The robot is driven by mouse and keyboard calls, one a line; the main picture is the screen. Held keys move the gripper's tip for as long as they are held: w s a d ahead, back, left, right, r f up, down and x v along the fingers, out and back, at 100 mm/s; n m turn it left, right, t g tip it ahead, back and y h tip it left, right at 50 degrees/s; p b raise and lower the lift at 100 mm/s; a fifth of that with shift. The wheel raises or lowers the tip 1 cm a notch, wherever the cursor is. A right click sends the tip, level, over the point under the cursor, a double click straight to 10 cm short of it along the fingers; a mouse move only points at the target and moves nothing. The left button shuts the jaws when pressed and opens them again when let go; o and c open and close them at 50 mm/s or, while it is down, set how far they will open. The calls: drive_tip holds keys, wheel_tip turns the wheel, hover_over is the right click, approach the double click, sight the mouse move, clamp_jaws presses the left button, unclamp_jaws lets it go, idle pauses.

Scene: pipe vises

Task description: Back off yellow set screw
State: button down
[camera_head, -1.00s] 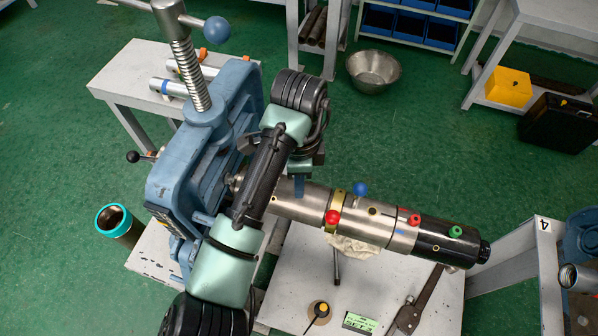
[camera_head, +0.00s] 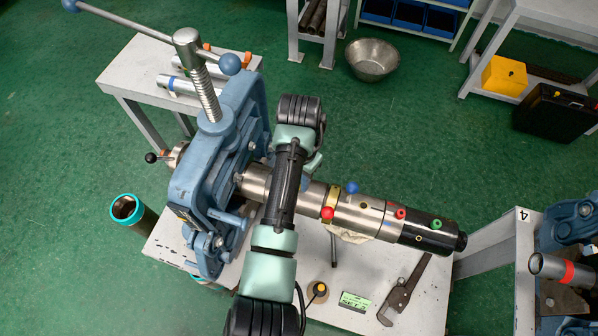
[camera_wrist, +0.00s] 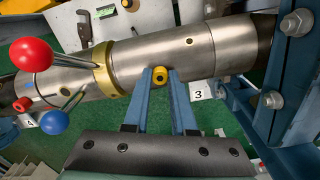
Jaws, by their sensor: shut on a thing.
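The yellow set screw (camera_wrist: 160,76) sticks out of the side of the steel pipe tool (camera_wrist: 160,50) in the wrist view. My gripper (camera_wrist: 160,76) has its two blue fingers on either side of the yellow head, shut on it. In the head view the steel tool (camera_head: 355,212) runs from the blue vise out to the right. My arm hides the yellow screw there, and the fingertips barely show. How far the screw is backed out cannot be told.
A red ball handle (camera_head: 327,213) and a blue ball handle (camera_head: 352,187) stick out beside the brass ring. Red (camera_head: 400,213) and green (camera_head: 436,223) screws sit farther along. The blue vise (camera_head: 212,155) stands close left. A wrench (camera_head: 405,290) lies on the table.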

drive_tip(key=shift+s+f+n+p, duration=0.1)
drive_tip(key=shift+n+p, duration=0.5)
drive_tip(key=shift+n, duration=0.7)
drive_tip(key=c, duration=0.7)
unclamp_jaws()
drive_tip(key=shift+c, duration=0.2)
wheel_tip(320, 180, up, 13)
drive_tip(key=p, duration=0.2)
drive_tip(key=shift+p, duration=0.35)
